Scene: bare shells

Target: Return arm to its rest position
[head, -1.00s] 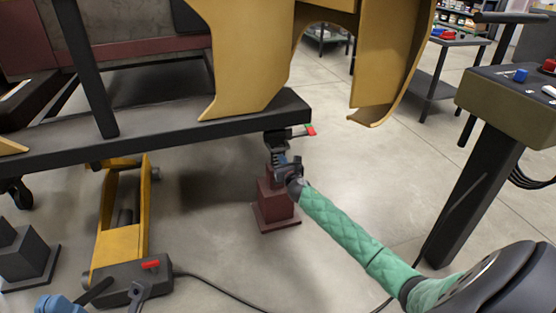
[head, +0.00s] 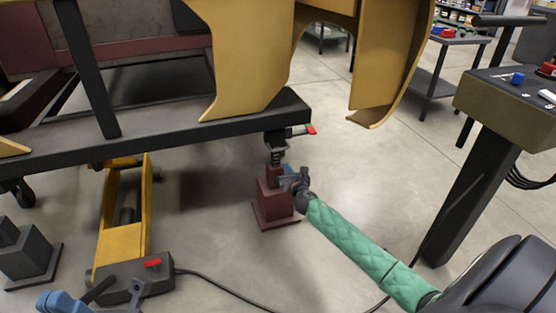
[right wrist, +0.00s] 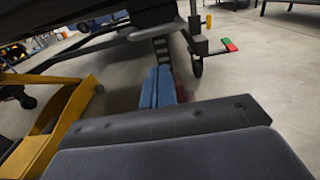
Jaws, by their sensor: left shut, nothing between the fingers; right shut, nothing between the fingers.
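My right gripper (head: 287,172) is at the end of the green-sleeved right arm (head: 360,245), in front of the dark red stand under the beam's end. In the right wrist view its blue fingers (right wrist: 158,88) lie together, with nothing seen between them. My left gripper (head: 52,300) shows only as a blue part at the bottom left edge, beside the pump unit; it is shut, and most of that arm is out of frame.
A dark beam (head: 180,122) carries yellow curved shells (head: 240,60). Beneath it are the dark red stand (head: 272,207), a red-tipped handle (head: 311,130) and a yellow jack (head: 122,240). A control pedestal (head: 470,190) stands right.

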